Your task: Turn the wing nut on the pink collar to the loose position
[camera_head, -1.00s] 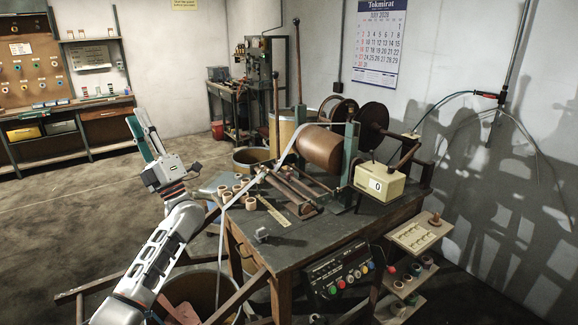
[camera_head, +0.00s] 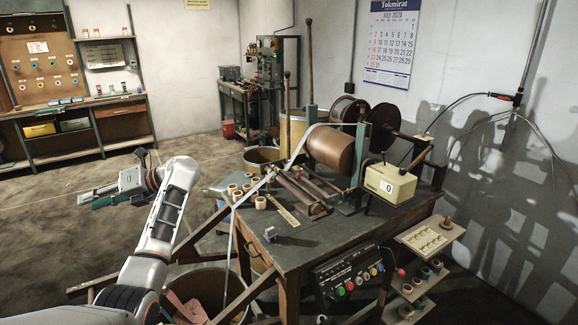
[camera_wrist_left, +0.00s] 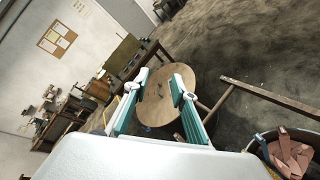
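My left gripper (camera_head: 108,194) hangs over the bare floor left of the workbench, well away from the winding machine. In the left wrist view its two green-edged fingers (camera_wrist_left: 160,88) are spread apart with nothing between them. The winding machine's brown drum (camera_head: 331,149) sits on the bench. Several small pale pinkish-tan rings (camera_head: 261,202) stand at the bench's left edge. I cannot tell which part is the pink collar, and no wing nut can be made out. My right gripper is not in view.
The dark workbench (camera_head: 325,238) carries a counter box (camera_head: 389,184) and a small grey block (camera_head: 270,233). A control box (camera_head: 350,276) hangs at its front. A bin (camera_wrist_left: 262,150) stands below. A round wooden top (camera_wrist_left: 158,104) lies beyond my fingers.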

